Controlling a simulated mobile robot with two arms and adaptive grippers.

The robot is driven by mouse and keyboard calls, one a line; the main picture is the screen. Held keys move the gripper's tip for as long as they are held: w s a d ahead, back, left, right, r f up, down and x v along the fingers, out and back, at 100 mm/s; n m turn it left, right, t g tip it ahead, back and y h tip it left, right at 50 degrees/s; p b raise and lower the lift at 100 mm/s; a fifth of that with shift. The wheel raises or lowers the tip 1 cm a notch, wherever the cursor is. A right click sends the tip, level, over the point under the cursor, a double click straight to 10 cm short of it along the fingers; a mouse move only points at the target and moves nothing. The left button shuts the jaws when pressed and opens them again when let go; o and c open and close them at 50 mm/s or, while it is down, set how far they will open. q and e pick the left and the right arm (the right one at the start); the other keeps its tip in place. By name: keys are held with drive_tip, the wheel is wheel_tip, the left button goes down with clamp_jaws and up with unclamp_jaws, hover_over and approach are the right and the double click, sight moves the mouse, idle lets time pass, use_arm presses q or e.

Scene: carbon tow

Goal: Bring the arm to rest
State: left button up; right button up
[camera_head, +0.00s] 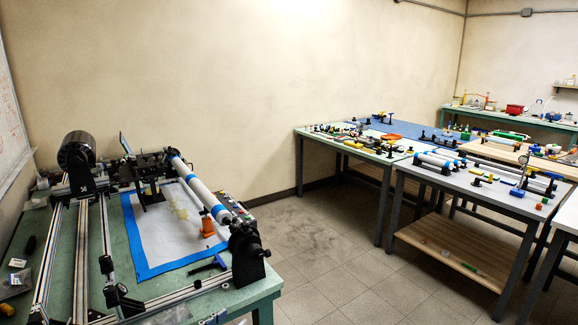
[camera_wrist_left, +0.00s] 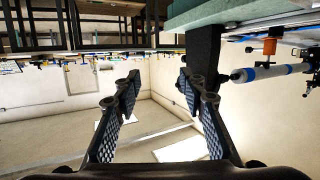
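My left gripper (camera_wrist_left: 159,84) is open and empty in the left wrist view, with its two dark, ridged fingers well apart and only the room behind them. That view appears upside down. In the head view I cannot make out the left gripper clearly. My right gripper does not show. A green workbench (camera_head: 262,288) at the left of the head view carries a rail frame, a black spool (camera_head: 76,150) and a white roller with blue bands (camera_head: 197,187). The roller also shows in the left wrist view (camera_wrist_left: 272,72), to the right of the fingers and apart from them.
A small orange stand (camera_head: 207,228) is on a white sheet with a blue border (camera_head: 140,262). Further tables (camera_head: 480,190) with many small items stand to the right. The tiled floor (camera_head: 330,262) between is clear. A bare wall (camera_head: 240,80) is behind.

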use_arm(q)
drive_tip(key=s+d+f+n+g+y, duration=0.1)
drive_tip(key=s+f+y, duration=0.15)
drive_tip(key=s, duration=0.35)
drive_tip(key=s+d+f+n+g+y, duration=0.1)
drive_tip(key=s+d+f+g+y, duration=0.1)
drive_tip(key=s+f, duration=0.3)
drive_tip(key=s+a+f+n+g+y, duration=0.1)
drive_tip(key=s+a+g, duration=0.25)
drive_tip(key=s, duration=0.95)
drive_tip(key=s+a+f+n+g+y, duration=0.1)
drive_tip(key=s+a+f+g+y, duration=0.3)
drive_tip(key=s, duration=0.8)
wheel_tip(320, 180, down, 23)
drive_tip(key=s+h, duration=0.1)
drive_tip(key=h, duration=0.1)
drive_tip(key=s+a+f+g, duration=0.1)
drive_tip(key=s+a+f, duration=0.1)
drive_tip(key=s+f, duration=0.6)
drive_tip(key=s+a+f+g, duration=0.1)
drive_tip(key=s+f, duration=0.8)
drive_tip(key=s, duration=0.1)
drive_tip(key=shift+a+m, duration=0.4)
